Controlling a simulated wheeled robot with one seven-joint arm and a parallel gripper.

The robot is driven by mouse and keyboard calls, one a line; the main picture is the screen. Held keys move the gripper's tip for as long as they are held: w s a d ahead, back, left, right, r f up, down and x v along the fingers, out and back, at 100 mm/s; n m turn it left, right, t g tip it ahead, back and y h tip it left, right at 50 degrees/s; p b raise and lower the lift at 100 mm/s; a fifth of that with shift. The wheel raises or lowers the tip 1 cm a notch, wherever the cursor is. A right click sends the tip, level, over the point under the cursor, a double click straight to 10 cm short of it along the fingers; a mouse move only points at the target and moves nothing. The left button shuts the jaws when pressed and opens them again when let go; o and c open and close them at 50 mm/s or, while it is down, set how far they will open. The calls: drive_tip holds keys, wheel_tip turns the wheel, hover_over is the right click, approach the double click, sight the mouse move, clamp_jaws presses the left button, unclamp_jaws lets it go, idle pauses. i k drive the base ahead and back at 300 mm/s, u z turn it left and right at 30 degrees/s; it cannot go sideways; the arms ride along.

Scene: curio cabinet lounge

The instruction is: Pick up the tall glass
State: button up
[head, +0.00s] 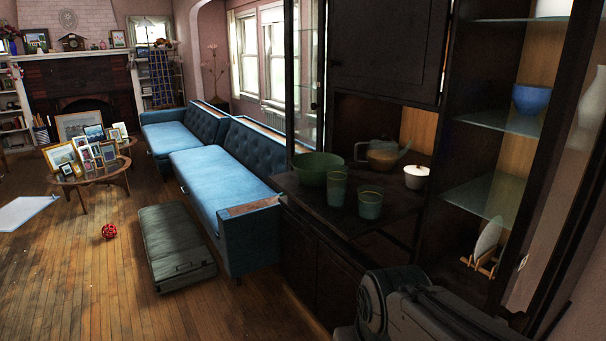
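The tall glass (337,190) is a green-teal tumbler standing upright on the dark cabinet counter, right of the middle in the head view. A second, similar green-teal glass (371,204) stands just to its right and nearer; it looks a little shorter and wider. A green bowl (311,171) stands close on the left of the tall glass. Part of my dark grey arm shows at the bottom right, in front of the cabinet. My gripper's fingers do not show, so I cannot see whether they hold anything.
A teapot (382,157) and a small white lidded pot (416,177) stand behind the glasses. A blue sofa (222,183) and green case (175,247) are left.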

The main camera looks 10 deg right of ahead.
sight(337, 174)
drive_tip(key=u, duration=0.1)
drive_tip(key=i, duration=1.15)
drive_tip(key=u, duration=0.05)
